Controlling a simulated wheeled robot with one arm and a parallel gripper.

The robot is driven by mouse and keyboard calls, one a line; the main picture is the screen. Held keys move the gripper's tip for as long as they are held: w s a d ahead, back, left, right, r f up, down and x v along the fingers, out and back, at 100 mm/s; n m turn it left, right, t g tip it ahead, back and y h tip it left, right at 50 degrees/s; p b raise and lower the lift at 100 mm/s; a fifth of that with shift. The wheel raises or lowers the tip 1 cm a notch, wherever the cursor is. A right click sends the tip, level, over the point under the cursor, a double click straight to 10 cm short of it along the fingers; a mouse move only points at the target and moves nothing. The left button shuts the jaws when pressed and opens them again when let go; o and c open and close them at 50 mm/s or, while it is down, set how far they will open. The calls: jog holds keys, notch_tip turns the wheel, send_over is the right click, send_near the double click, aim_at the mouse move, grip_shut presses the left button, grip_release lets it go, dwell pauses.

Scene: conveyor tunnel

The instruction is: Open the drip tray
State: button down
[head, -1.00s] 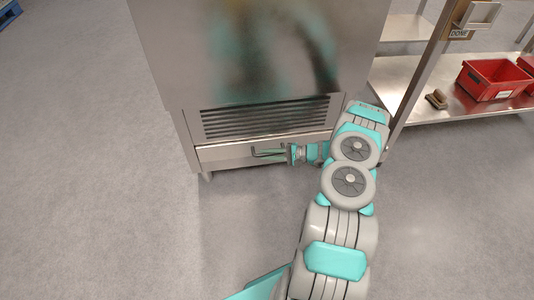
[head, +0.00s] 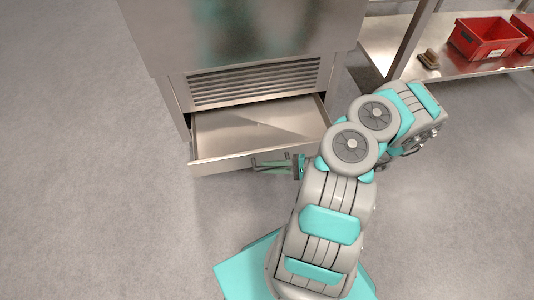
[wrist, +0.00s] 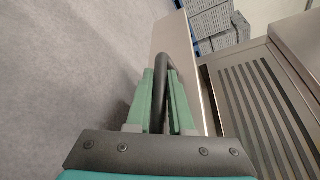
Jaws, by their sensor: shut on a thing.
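The drip tray (head: 250,132) is a wide steel drawer at the bottom of the steel machine. In the head view it stands pulled out, and its bare inside shows. Its front panel also shows in the wrist view (wrist: 180,42). The dark bar handle (wrist: 162,66) is on that front panel. My gripper (head: 262,166) is at the handle in front of the tray. In the wrist view its green fingers (wrist: 163,88) are shut on the handle, one on each side of the bar. My arm hides the tray's right front corner in the head view.
The steel machine (head: 240,40) with a slatted vent (head: 255,84) stands above the tray. At the right, a steel shelf (head: 460,66) holds red bins (head: 487,38) and a brush-like brown object (head: 429,59). The grey floor left of the machine is clear.

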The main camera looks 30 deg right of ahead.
jog(key=shift+s+a, duration=0.1)
jog(key=shift+s, duration=0.35)
jog(key=c, duration=0.8)
grip_release()
jog(key=v, duration=0.7)
jog(key=shift+s+d, duration=0.25)
jog(key=shift+d, duration=0.1)
jog(key=shift+r, duration=0.1)
jog(key=shift+d, duration=0.1)
